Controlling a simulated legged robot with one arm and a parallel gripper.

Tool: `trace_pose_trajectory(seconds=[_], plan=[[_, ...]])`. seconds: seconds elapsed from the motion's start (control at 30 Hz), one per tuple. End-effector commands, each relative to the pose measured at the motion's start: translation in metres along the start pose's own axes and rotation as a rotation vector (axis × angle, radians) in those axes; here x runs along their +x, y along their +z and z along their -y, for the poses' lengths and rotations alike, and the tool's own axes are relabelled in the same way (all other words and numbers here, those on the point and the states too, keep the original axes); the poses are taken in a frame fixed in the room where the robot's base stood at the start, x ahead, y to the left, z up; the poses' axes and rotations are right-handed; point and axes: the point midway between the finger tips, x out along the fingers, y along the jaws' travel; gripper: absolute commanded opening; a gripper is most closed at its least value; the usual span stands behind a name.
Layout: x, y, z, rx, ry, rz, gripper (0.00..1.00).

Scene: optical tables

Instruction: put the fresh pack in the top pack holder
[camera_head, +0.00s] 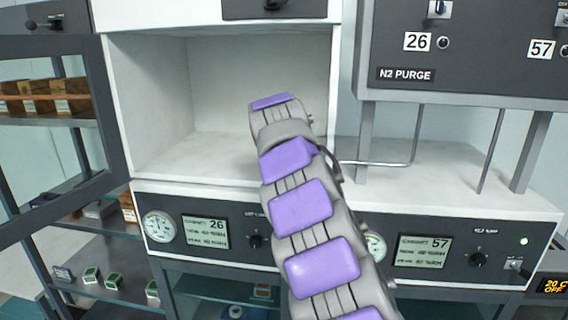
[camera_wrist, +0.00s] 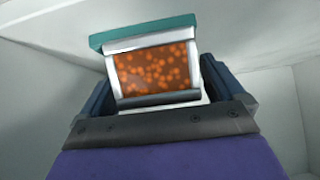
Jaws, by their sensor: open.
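A pack (camera_wrist: 152,72) with a teal top edge, a pale frame and a window of orange dots is between the jaws of my gripper (camera_wrist: 158,85) in the wrist view. The jaws are open, one on each side of the pack; I cannot tell whether they touch it. The pack is near the white ceiling of a compartment. I cannot tell whether it is seated in a holder, and no pack holder can be clearly made out. In the head view my arm reaches into the open white chamber (camera_head: 165,100); its fingers and the pack are hidden there.
An open glass door (camera_head: 112,110) and shelves with brown boxes (camera_head: 42,88) stand at left. Small green-and-white boxes (camera_head: 91,274) sit on a lower shelf. The N2 purge panel (camera_head: 455,60) hangs at right. A gauge panel (camera_head: 205,232) runs below the chamber.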

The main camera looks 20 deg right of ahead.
Motion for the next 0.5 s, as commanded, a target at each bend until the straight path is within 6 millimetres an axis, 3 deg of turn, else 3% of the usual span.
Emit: trace_pose_trajectory(seconds=[0.07,0.5], plan=[[0.0002,0.0002,0.0002,0.000,0.000,0.001,0.92],[0.0006,0.0002,0.0004,-0.001,0.000,0.001,0.50]])
